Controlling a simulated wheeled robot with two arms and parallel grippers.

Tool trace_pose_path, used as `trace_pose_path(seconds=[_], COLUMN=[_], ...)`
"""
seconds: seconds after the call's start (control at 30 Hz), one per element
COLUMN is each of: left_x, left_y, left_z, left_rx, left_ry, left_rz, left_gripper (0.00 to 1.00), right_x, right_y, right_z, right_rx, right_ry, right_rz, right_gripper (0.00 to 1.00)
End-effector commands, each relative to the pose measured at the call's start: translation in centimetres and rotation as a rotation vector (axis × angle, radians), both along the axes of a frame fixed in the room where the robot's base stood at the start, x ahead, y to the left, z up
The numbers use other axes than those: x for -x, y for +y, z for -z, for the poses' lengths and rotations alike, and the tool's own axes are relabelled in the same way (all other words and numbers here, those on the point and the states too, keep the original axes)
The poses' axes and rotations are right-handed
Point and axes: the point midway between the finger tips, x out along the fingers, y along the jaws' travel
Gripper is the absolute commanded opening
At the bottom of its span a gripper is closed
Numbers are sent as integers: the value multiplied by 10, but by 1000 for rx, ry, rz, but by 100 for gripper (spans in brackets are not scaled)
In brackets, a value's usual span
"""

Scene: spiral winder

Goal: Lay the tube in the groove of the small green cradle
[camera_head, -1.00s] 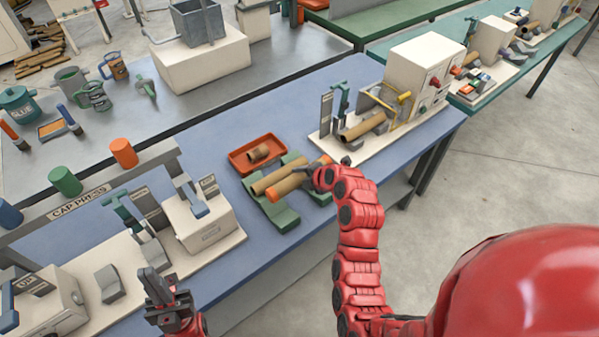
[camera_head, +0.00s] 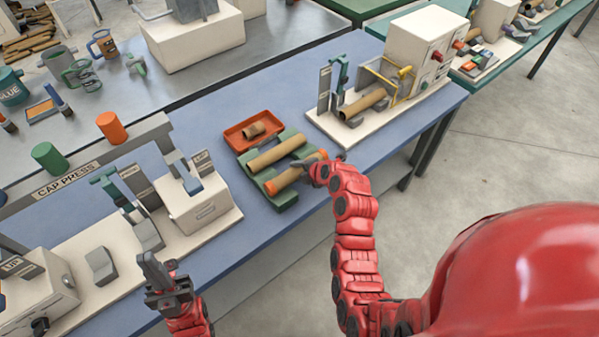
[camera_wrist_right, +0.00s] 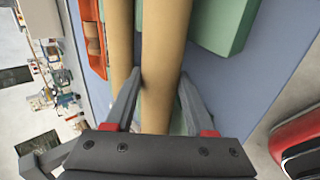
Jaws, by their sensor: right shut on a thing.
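A tan tube with orange ends (camera_head: 296,175) lies across the near part of the green cradle (camera_head: 285,203) on the blue bench. My right gripper (camera_head: 314,172) is shut on this tube near its right end. In the right wrist view the tube (camera_wrist_right: 162,35) runs between the fingers of my right gripper (camera_wrist_right: 160,82). A second tan tube (camera_head: 276,153) lies parallel behind it, over the green part. I cannot tell whether the held tube touches the groove, which it hides. My left gripper (camera_head: 158,280) is empty above the bench's front edge; its finger gap is unclear.
An orange tray (camera_head: 234,137) with a short tube piece sits behind the cradle. A white-based machine (camera_head: 365,130) with another tube stands to the right. The cap press (camera_head: 190,205) stands to the left. Blue bench surface is clear between press and cradle.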

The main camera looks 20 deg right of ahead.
Motion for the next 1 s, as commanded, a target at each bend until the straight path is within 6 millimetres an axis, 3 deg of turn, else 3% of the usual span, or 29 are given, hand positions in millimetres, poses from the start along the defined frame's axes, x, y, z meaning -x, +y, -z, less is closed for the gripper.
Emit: trace_pose_path(seconds=[0.17, 0.2, 0.37, 0.77, 1.0], left_x=[0, 0, 0, 0, 0], left_y=[0, 0, 0, 0, 0], left_z=[-1, -1, -1, 1, 14], left_rx=[0, 0, 0, 0, 0], left_ry=[0, 0, 0, 0, 0], left_rz=[0, 0, 0, 0, 0], left_gripper=[0, 0, 0, 0, 0], right_x=[0, 0, 0, 2, 21], right_y=[0, 0, 0, -1, -8], right_z=[-1, -1, 0, -2, -17], right_rx=[0, 0, 0, 0, 2], right_ry=[0, 0, 1, 0, 1], right_rz=[0, 0, 0, 1, 0], right_gripper=[0, 58, 87, 90, 90])
